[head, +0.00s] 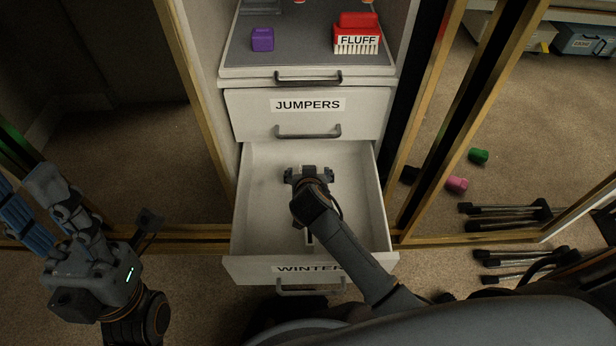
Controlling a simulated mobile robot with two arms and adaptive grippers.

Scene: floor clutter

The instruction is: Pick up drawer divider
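The drawer divider is probably the narrow pale piece (310,238) in the open bottom drawer (262,200), labelled WINTER. My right arm covers most of it, so its full shape is hidden. My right gripper (308,175) is inside this drawer toward the back, seen from above. Its two fingers look spread apart to left and right. Whether they touch the divider cannot be seen. My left gripper (98,205) is at the far left, outside the drawer, with its fingers apart and nothing visible between them.
The closed JUMPERS drawer (257,107) is above. A purple block (262,39) and a red FLUFF brush (357,20) sit on the grey-topped surface. Wooden frames (440,130) flank the cabinet. Green (478,156) and pink (457,184) items lie on the carpet at right.

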